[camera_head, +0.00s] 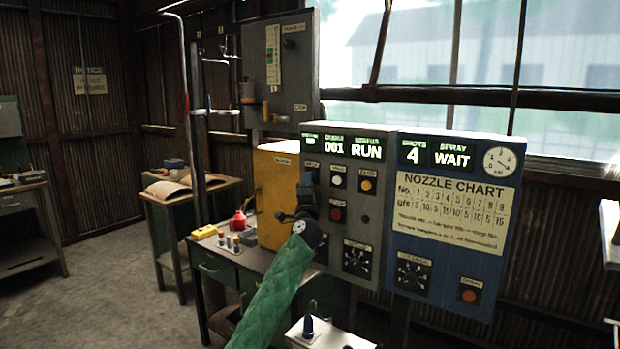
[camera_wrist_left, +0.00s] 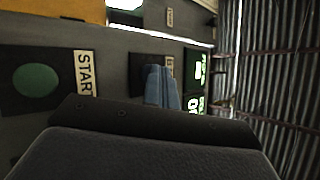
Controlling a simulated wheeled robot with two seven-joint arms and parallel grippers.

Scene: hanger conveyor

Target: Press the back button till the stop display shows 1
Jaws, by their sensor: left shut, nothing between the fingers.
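The grey control panel (camera_head: 350,225) carries a row of green-lit displays at its top. The leftmost small display (camera_head: 311,143) is too small to read; beside it stand 001 and RUN. My left gripper (camera_head: 309,181) is shut and empty, close in front of the panel's upper left buttons. In the left wrist view its bluish fingers (camera_wrist_left: 161,88) reach over a dark button plate (camera_wrist_left: 143,66) whose label is mostly hidden. I cannot tell whether they touch it. A green START button (camera_wrist_left: 36,81) lies to the left there. My right gripper is not in view.
White (camera_head: 337,181), yellow (camera_head: 366,186) and red (camera_head: 337,214) buttons sit right of my gripper. A blue panel (camera_head: 455,260) shows 4 and WAIT beside it. A yellow box (camera_head: 276,200) stands left of my gripper, on a green desk (camera_head: 215,267).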

